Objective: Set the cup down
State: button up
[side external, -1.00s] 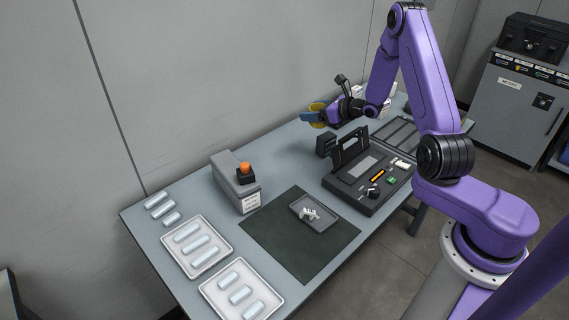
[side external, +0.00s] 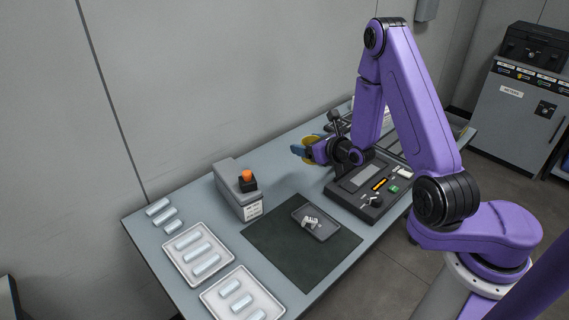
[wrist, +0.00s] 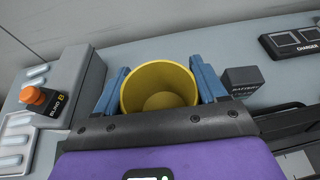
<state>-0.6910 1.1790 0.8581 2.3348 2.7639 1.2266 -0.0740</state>
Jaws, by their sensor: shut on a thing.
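The yellow cup (wrist: 160,85) is between the two blue fingers of my gripper (wrist: 160,74) in the wrist view. I look down into its open mouth, and it appears empty. In the side view the cup (side external: 310,140) shows only partly behind the blue fingers of my gripper (side external: 304,150). My gripper is shut on it, near the back of the table and beyond the black splicer. The cup's base is hidden, so I cannot tell whether it touches the table (side external: 280,165).
A grey box with an orange button (side external: 238,190) stands left of my gripper. The black splicer (side external: 368,190) is to the right. A dark mat (side external: 285,260) holds a small tray (side external: 328,230). The wrist view shows a battery block (wrist: 243,78) close right of the fingers and a charger (wrist: 293,42).

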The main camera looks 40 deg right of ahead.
jog(key=w+f, duration=0.2)
jog(key=w, duration=0.1)
jog(key=w+f, duration=0.3)
jog(key=w, duration=0.1)
jog(key=w+d+f, duration=0.1)
jog(key=w+f, duration=0.2)
jog(key=w, duration=0.1)
jog(key=shift+w+f, duration=0.25)
jog(key=shift+f, duration=0.8)
jog(key=shift+w+f, duration=0.1)
jog(key=shift+f, duration=0.8)
jog(key=shift+f, duration=0.2)
jog(key=o, duration=1.1)
jog(key=shift+r, duration=0.1)
jog(key=shift+s+r, duration=0.1)
jog(key=shift+v, duration=3.65)
